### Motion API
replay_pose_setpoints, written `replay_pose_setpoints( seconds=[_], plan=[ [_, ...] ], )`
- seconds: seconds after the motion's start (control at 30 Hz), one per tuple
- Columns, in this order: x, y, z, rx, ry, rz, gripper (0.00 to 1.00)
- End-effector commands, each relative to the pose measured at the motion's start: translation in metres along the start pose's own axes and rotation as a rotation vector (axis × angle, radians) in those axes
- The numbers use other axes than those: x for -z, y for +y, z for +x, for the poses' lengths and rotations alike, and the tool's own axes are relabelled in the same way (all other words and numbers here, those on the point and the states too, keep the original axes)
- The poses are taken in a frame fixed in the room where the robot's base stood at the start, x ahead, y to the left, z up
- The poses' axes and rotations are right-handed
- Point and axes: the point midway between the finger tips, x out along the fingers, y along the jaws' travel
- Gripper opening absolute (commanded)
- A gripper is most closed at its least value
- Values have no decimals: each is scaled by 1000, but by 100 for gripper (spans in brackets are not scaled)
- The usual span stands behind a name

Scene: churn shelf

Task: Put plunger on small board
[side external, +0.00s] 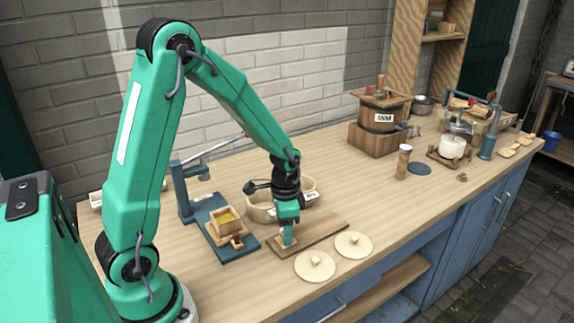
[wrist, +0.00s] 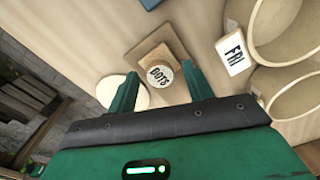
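A pale, round-topped piece with dark lettering, likely the plunger (wrist: 160,77), shows between my fingertips in the wrist view. It stands at the edge of a small brown square board (wrist: 150,54); whether it rests on it I cannot tell. My gripper (wrist: 161,73) has its fingers apart, with a gap on each side of the piece. In the side view my gripper (side external: 289,239) points down, low at the front-left end of a brown board (side external: 325,226). There it hides most of what lies beneath it.
Two pale round lids (side external: 315,265) lie right of my gripper, near the front edge. Pale bowls (side external: 262,207) stand close behind my gripper. The counter front-left is clear.

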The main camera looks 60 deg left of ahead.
Motion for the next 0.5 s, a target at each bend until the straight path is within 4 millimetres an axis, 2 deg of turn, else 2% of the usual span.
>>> replay_pose_setpoints(
  seconds=[0.3,0.5],
  plan=[
    [0,0,-2,1,1,0,51],
    [0,0,-12,1,2,0,51]
  ],
)
